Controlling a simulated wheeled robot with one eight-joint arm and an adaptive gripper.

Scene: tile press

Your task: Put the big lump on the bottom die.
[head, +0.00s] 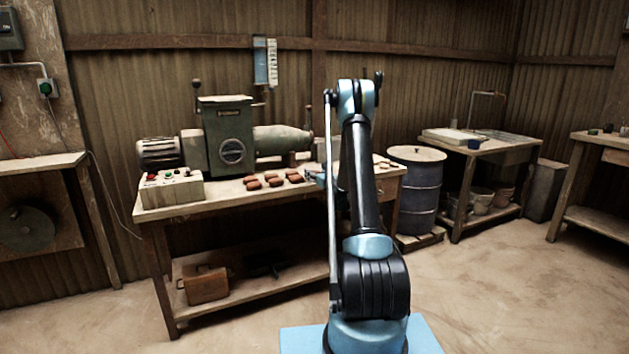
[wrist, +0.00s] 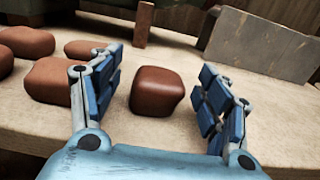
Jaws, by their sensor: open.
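Several reddish-brown lumps (head: 275,182) lie in rows on the workbench (head: 158,205), left of my gripper (head: 314,178). In the wrist view my gripper (wrist: 162,85) is open, with blue-padded fingers on either side of one brown lump (wrist: 157,91). A gap shows between that lump and each finger. Other lumps (wrist: 50,81) lie to the left, outside the fingers. Some look as large or larger, so I cannot tell surely which is the big lump. I cannot make out the bottom die; my arm hides part of the bench.
A green machine (head: 228,135) stands at the back of the bench, with a control box (head: 172,189) at its left front. A grey-brown block (wrist: 258,43) stands behind the right finger. A blue drum (head: 418,190) and a side table (head: 500,154) are to the right.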

